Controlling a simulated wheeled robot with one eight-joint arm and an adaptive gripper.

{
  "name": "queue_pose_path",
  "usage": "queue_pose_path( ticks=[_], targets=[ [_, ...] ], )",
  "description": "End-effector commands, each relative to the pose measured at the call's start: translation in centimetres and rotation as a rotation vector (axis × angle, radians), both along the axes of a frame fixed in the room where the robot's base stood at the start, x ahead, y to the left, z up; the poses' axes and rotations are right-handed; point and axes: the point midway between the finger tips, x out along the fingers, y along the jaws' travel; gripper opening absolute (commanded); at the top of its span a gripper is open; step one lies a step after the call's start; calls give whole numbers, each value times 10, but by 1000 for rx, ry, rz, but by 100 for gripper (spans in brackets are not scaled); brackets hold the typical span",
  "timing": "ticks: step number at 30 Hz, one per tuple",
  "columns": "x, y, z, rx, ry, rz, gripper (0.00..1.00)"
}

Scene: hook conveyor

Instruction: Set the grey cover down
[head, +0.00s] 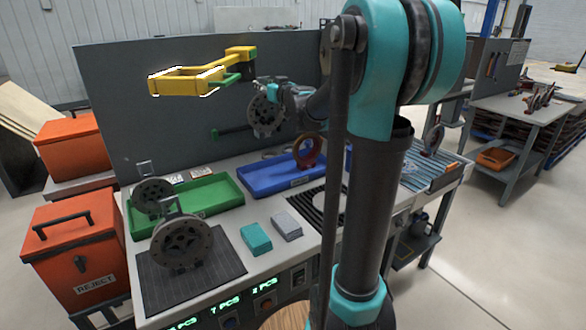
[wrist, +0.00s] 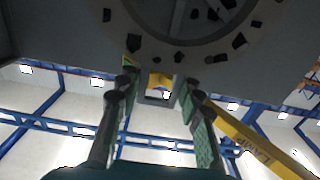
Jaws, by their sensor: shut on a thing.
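The grey cover (head: 264,112), a round disc with holes, hangs upright in front of the dark back panel, above the bench. My gripper (head: 285,92) is at its upper right and shut on it. In the wrist view the large grey disc (wrist: 140,50) fills the top, and my two fingers (wrist: 160,95) close on a small part at its lower edge. The exact grip point is partly hidden. A similar grey disc with a handle (head: 182,243) stands on the black mat (head: 222,270). Another grey disc (head: 152,194) stands at the left end of the green tray (head: 222,205).
A yellow hook arm (head: 185,82) juts out at upper left. A blue tray (head: 258,187) has a dark red ring (head: 310,152) at its right end. Teal (head: 256,239) and grey (head: 286,226) blocks lie in front. The orange reject bin (head: 75,245) stands left.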

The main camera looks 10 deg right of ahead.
Motion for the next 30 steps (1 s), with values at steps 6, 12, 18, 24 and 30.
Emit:
queue_pose_path(
  ticks=[6,12,18,24,30],
  targets=[
    [-1,0,-29,0,0,-1,0],
    [0,0,-74,0,0,-1,0],
    [-1,0,-117,0,0,-1,0],
    [0,0,-152,0,0,-1,0],
    [-1,0,-165,0,0,-1,0]
  ],
)
